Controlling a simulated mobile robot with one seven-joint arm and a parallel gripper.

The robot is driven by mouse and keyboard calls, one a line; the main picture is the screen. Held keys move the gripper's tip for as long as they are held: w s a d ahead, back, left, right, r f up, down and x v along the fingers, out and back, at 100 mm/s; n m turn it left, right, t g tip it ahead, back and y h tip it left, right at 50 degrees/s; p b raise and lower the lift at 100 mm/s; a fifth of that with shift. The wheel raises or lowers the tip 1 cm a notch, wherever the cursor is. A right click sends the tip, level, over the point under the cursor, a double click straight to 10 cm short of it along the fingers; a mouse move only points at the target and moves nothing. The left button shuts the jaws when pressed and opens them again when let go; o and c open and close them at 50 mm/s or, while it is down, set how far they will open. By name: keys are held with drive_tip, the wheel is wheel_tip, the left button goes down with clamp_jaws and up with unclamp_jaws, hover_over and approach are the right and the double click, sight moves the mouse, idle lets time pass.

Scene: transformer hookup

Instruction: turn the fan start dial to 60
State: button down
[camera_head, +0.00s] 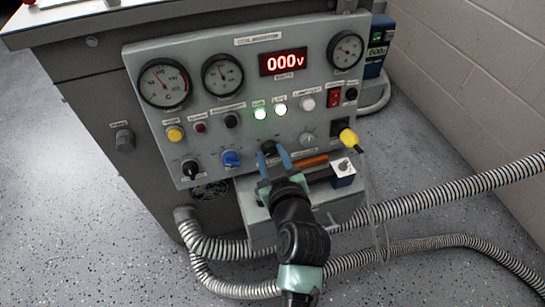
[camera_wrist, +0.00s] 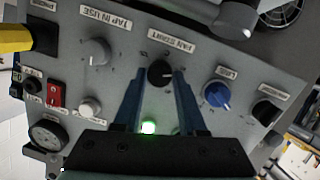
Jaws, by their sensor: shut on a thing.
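The fan start dial (camera_wrist: 160,73) is a black round knob with a light pointer mark, under a "FAN START" label in the wrist view. It also shows in the head view (camera_head: 268,147), partly hidden by my gripper. My gripper (camera_head: 275,158) has blue fingers, one on each side of the dial. In the wrist view the fingertips (camera_wrist: 159,76) close on the dial's sides. The numbers around the dial are too small to read.
A blue knob (camera_head: 231,159) sits left of the dial and a grey tap knob (camera_head: 307,139) right of it. A yellow plug (camera_head: 348,137) with a cable is farther right. A red display (camera_head: 284,62) reads 000 V. Ribbed hoses (camera_head: 440,202) cross the floor.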

drive_tip(key=shift+n, duration=0.5)
drive_tip(key=shift+c, duration=2.4)
unclamp_jaws()
drive_tip(key=p+v, duration=0.3)
drive_tip(key=v, duration=1)
drive_tip(key=shift+p, duration=0.3)
drive_tip(key=shift+a+f, duration=0.1)
